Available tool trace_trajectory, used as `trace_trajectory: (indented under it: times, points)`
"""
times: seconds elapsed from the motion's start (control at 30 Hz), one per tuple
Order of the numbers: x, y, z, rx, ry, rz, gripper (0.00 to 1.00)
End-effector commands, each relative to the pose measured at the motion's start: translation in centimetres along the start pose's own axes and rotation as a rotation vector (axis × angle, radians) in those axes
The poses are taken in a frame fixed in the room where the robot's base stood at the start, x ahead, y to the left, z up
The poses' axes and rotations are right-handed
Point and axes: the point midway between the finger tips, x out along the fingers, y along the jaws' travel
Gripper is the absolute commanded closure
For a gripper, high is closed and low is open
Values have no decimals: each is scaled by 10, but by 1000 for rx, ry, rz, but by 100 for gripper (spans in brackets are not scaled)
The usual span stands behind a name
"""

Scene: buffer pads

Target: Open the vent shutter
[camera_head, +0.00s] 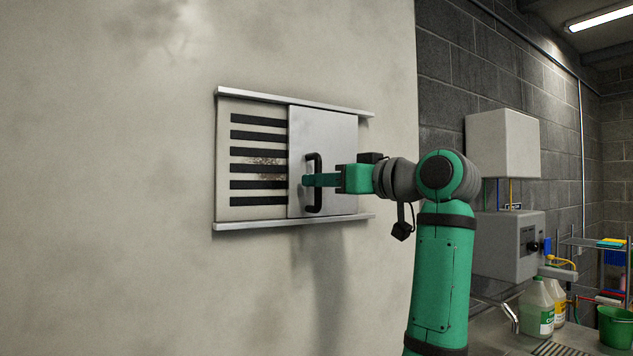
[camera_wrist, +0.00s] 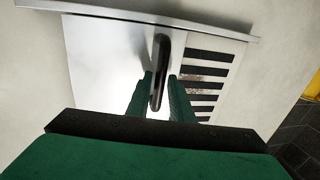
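The vent (camera_head: 258,205) is on the pale wall, with its dark slats showing in the left part. The grey shutter panel (camera_head: 335,140) covers the right part, between an upper and a lower metal rail. A black upright handle (camera_head: 314,200) is near the panel's left edge. My gripper (camera_head: 306,180) is at the handle from the right. In the wrist view, the fingers of my gripper (camera_wrist: 160,76) are on either side of the handle (camera_wrist: 161,48), with a narrow gap beside it. The slats also show there, right of the handle (camera_wrist: 209,57).
The upper rail (camera_head: 290,101) and lower rail (camera_head: 290,223) stick out from the wall. At the right are grey wall boxes (camera_head: 502,140), a counter with bottles (camera_head: 537,310) and a green bucket (camera_head: 614,325). The wall left of the vent is clear.

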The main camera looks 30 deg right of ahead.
Motion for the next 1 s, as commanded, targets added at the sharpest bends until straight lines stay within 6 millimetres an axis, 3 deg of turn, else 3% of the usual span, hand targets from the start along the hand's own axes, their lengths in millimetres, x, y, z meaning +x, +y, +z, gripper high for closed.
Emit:
trace_trajectory:
  times: [0.3,0.5,1.0]
  points:
    - [-60,2,0,-1,2,4,80]
    - [-85,0,0,0,2,1,80]
    - [-93,-2,0,0,1,-5,80]
